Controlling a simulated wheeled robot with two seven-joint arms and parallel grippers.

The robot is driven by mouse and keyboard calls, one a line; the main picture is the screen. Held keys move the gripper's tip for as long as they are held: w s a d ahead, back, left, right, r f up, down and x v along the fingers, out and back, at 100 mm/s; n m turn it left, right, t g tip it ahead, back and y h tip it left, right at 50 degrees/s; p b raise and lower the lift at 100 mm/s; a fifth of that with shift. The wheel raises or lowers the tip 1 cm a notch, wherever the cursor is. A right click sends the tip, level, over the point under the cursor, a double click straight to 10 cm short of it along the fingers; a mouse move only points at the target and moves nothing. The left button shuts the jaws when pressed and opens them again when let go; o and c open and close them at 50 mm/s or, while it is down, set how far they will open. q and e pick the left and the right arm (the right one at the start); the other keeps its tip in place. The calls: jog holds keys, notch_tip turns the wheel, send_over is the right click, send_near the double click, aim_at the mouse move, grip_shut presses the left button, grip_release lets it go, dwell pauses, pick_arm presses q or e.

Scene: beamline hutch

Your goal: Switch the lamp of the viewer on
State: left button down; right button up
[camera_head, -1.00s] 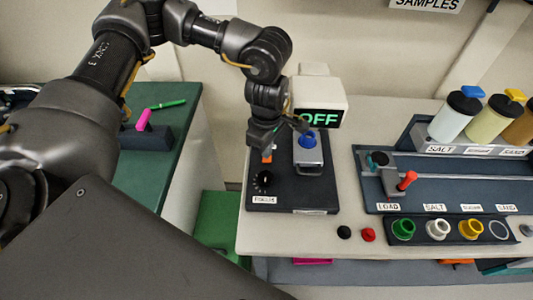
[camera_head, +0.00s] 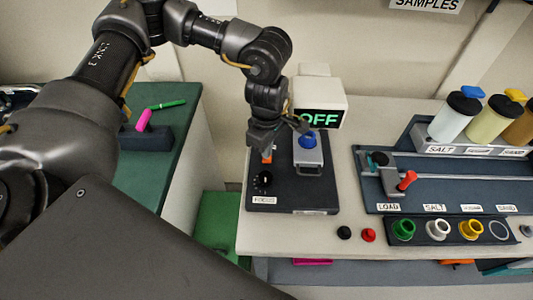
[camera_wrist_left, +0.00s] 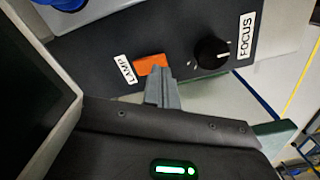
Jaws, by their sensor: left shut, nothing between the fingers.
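The viewer (camera_head: 290,199) is a dark panel with a white-cased screen (camera_head: 320,117) that reads OFF in green. Its orange lamp switch (camera_wrist_left: 151,65) sits beside the LAMP label in the left wrist view, and a sliver of it shows in the head view (camera_head: 267,159). My left gripper (camera_wrist_left: 160,74) is shut and empty. Its fingertips are at the edge of the orange switch and cover part of it; I cannot tell whether they touch. The black focus knob (camera_wrist_left: 211,53) is beside them. My right gripper is not in view.
A blue knob (camera_head: 308,139) stands on a grey block behind the switch. To the right are a rail with a red handle (camera_head: 407,180), several jars and a row of coloured cups. A green-topped bench (camera_head: 185,125) is at the left.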

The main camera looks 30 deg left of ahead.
pick_arm(q)
jog(key=shift+f+b, duration=0.85)
jog(key=shift+f, duration=0.15)
dwell(0.8)
jog(key=shift+r, duration=0.1)
jog(key=shift+r+p, duration=0.6)
jog(key=shift+r, duration=0.15)
jog(key=shift+r+p, duration=1.65)
jog(key=shift+r, duration=1)
